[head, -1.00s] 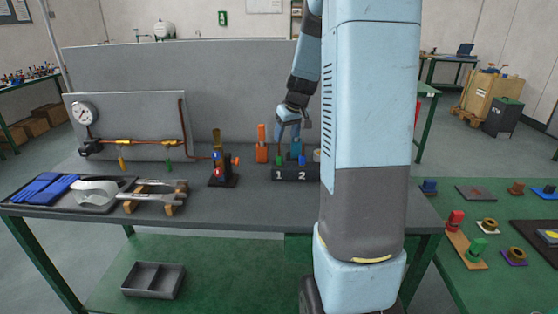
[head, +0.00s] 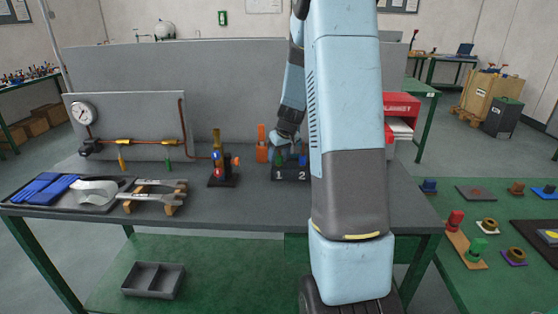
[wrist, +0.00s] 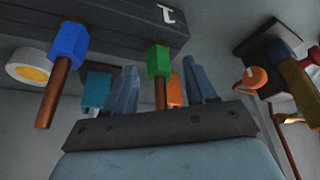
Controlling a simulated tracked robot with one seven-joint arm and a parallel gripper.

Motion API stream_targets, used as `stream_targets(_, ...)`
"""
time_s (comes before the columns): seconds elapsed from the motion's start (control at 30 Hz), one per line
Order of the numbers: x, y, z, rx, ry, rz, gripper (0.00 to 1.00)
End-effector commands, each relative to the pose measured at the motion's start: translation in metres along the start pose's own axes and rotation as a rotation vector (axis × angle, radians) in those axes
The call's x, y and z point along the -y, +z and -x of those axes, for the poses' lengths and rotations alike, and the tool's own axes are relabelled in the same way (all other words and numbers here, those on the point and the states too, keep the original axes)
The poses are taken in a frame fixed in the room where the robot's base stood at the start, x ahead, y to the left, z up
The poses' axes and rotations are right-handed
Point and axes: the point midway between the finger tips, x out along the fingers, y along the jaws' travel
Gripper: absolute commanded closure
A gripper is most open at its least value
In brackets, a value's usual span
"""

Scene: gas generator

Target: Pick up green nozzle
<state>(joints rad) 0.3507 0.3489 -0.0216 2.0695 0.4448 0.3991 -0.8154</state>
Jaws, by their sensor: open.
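The green nozzle (wrist: 158,60), a green block on a brown stem, sits at the black numbered holder (wrist: 100,22). In the wrist view, my gripper (wrist: 160,68) is open, with one finger on each side of the green nozzle's stem. I cannot tell whether the fingers touch it. The blue nozzle (wrist: 68,42) sits beside it, outside the fingers. In the head view, my gripper (head: 285,146) is low over the holder (head: 288,175), by the label 1. The green nozzle (head: 279,158) shows only small there, and my arm hides the holder's right part.
An orange-handled item (head: 262,148) stands just left of the holder. Further left is a dark stand with a brass fitting (head: 217,165). A grey panel (head: 180,90) rises behind the bench. The bench front (head: 240,208) is clear. A red box (head: 401,105) stands at the right.

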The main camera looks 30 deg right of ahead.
Motion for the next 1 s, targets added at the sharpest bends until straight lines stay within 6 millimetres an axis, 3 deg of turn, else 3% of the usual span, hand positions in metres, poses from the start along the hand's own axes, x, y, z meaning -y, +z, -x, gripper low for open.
stream_targets(0.33, 0.0002, -0.0002, -0.0052, -0.001, 0.000, 0.000, 0.45)
stream_targets(0.9, 0.0002, -0.0002, -0.0051, -0.001, 0.000, 0.000, 1.00)
stream_targets(1.0, 0.0003, -0.0003, -0.0050, -0.001, 0.000, 0.000, 1.00)
